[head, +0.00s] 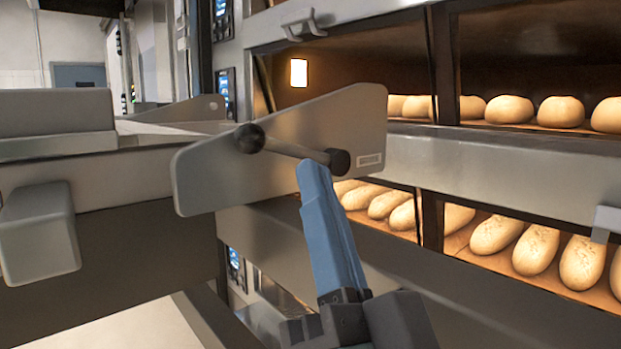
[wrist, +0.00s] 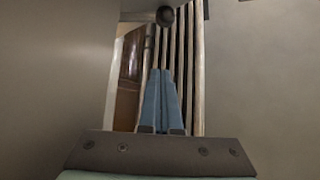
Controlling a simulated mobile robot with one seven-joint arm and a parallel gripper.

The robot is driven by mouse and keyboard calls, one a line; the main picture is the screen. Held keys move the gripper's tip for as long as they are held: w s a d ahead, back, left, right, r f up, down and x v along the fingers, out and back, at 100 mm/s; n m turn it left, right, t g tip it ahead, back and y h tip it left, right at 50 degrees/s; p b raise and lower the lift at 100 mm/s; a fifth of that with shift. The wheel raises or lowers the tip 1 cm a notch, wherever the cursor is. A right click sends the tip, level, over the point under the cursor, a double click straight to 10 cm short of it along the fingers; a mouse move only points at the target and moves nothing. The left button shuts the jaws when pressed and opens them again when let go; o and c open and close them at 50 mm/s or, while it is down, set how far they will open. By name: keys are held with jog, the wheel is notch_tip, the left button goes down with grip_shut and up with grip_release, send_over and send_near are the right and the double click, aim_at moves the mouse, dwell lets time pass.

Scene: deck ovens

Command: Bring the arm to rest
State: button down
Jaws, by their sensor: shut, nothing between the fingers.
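My gripper (head: 318,185) has long blue fingers and reaches up from the lower middle of the head view. Its fingertips are just below the right end of a short metal bar (head: 292,148) with black end knobs, fixed at a grey metal plate (head: 345,120). I cannot tell whether they touch. In the wrist view the blue fingers (wrist: 162,75) lie together, shut and empty, pointing at several parallel metal rods (wrist: 182,50). A black knob (wrist: 165,16) shows beyond the tips.
Deck ovens with round loaves (head: 510,109) above and long loaves (head: 535,249) below fill the right side. A grey machine body (head: 55,125) stands at left. A pale flat surface (head: 130,330) lies at lower left. Large grey panels flank the fingers closely in the wrist view.

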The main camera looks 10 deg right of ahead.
dwell(0.3)
jog(key=s+a+r+n+h+p, duration=0.1)
jog(key=a+r+n+h+p, duration=0.1)
jog(key=r+p, duration=0.6)
jog(key=s+a+r+n+t+h+p, duration=0.1)
jog(key=r+p, duration=0.7)
jog(key=r, duration=0.8)
jog(key=shift+s+a+r+n+t+h, duration=0.35)
jog(key=shift+s+a+n+h, duration=0.3)
jog(key=shift+n, duration=0.45)
jog(key=shift+a, duration=0.2)
